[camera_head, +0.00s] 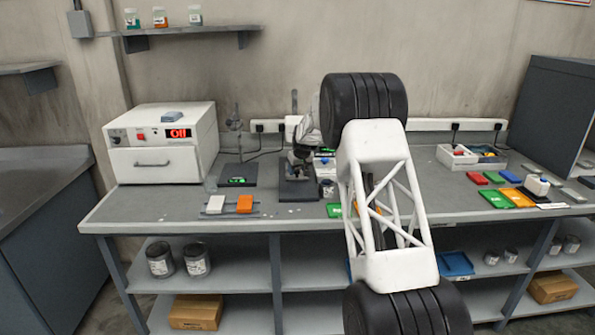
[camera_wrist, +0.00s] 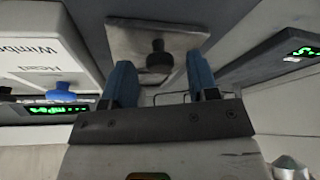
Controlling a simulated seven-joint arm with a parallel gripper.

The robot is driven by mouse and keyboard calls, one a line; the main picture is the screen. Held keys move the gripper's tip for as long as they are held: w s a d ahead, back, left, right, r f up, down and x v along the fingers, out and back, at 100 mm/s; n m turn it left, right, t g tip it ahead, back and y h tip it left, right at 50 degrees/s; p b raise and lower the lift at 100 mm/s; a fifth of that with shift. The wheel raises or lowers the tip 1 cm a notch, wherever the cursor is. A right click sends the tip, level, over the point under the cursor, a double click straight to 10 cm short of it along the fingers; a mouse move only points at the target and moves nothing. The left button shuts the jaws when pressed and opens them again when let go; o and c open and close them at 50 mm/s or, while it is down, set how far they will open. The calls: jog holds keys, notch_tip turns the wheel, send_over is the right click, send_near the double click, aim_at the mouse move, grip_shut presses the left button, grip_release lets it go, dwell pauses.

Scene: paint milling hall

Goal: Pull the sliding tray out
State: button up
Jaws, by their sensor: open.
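In the wrist view my gripper (camera_wrist: 161,78) is open, with its two blue fingers apart. A dark round knob (camera_wrist: 158,57) shows between and just beyond the fingertips, and neither finger clearly touches it. The knob stands against a pale grey plate (camera_wrist: 125,35), which may be the sliding tray; I cannot tell for certain. In the head view my arm hides much of the middle of the bench, and the gripper's fingers cannot be made out there. A small dark bench device (camera_head: 297,172) shows just left of my arm.
A white oven (camera_head: 160,143) with a red "Off" display and a front handle stands at the bench's left. Coloured cards and trays (camera_head: 459,156) lie right.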

jog(key=shift+w+f, duration=0.1)
jog(key=shift+f, duration=0.05)
grip_shut()
dwell(0.4)
jog(key=shift+s+a, duration=0.1)
jog(key=shift+s, duration=7.3)
grip_release()
